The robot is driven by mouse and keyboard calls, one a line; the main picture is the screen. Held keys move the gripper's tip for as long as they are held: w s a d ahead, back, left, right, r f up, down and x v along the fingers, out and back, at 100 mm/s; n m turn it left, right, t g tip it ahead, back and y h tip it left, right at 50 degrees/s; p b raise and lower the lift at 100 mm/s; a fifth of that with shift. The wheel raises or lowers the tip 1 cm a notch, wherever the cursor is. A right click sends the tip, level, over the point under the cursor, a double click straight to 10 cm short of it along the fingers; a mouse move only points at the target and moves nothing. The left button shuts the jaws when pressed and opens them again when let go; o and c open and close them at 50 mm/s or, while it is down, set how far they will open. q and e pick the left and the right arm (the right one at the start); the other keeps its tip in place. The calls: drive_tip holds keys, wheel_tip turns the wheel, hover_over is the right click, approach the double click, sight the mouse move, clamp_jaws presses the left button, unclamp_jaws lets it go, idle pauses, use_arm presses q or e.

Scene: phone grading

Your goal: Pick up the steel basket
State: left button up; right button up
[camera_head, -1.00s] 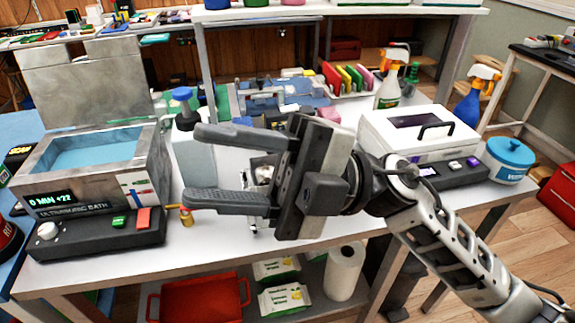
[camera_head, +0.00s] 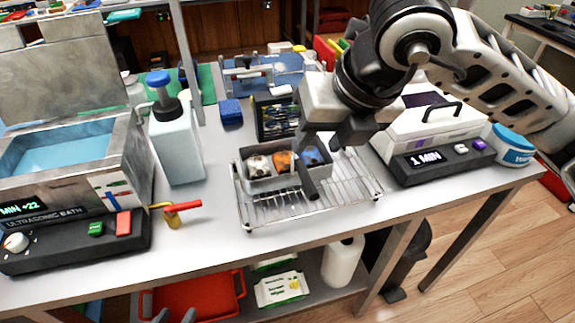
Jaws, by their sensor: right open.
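The steel basket (camera_head: 262,184) is a small grey rectangular tray with several items in it, one of them orange and one blue. It sits on a wire rack (camera_head: 345,184) in the middle of the bench. My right gripper (camera_head: 318,165) is open above the basket's right end. One dark finger points down at its front right side and covers part of it. I cannot tell whether the finger touches it. Two grey tips at the bottom edge look like my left gripper (camera_head: 174,315), mostly out of frame, so its opening is unclear.
The ultrasonic bath (camera_head: 75,195) stands at the left, with a white pump bottle (camera_head: 176,145) and a red-handled valve (camera_head: 182,207) beside it. A white-lidded machine (camera_head: 440,145) stands at the right. A black rack (camera_head: 276,115) is behind the basket. The front bench strip is clear.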

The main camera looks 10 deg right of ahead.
sight(302, 165)
drive_tip(key=p+x, duration=0.1)
drive_tip(key=x, duration=0.8)
drive_tip(key=shift+f, duration=0.2)
drive_tip(key=shift+c, duration=0.3)
drive_tip(key=shift+r, duration=0.1)
clamp_jaws()
